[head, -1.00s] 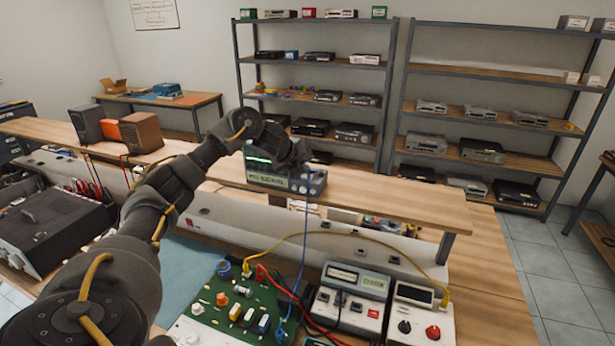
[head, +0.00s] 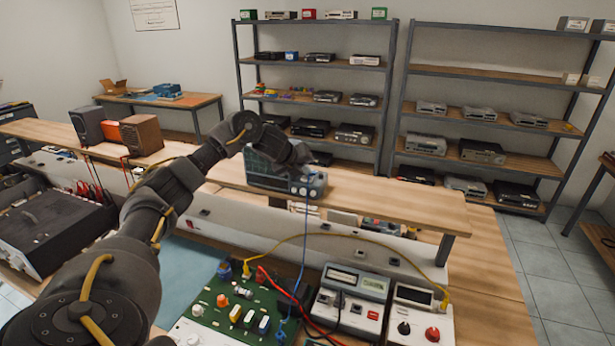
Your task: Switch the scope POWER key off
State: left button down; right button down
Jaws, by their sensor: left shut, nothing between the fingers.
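The scope (head: 258,174) is a small grey-green instrument on the raised wooden shelf of the bench. Its screen side looks dark, and knobs show at its right front. The POWER key is too small to make out. My left arm reaches in from the left, and my left gripper (head: 303,163) is at the scope's upper right front, in front of part of its face. It is shut and empty. I cannot tell whether its tips touch the scope. My right gripper is not in view.
A blue cable (head: 305,240) hangs from the scope to the green circuit board (head: 240,308). A bench meter (head: 353,298) and a white supply with knobs (head: 420,312) stand to the right of the board. Speakers (head: 142,134) stand at the left of the shelf. The shelf's right part is clear.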

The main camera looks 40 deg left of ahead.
aim_at(305, 180)
pick_arm(q)
notch_tip(305, 180, up, 2)
jog(key=shift+r+p, duration=0.25)
jog(key=shift+p, duration=0.45)
jog(key=shift+r, duration=1.7)
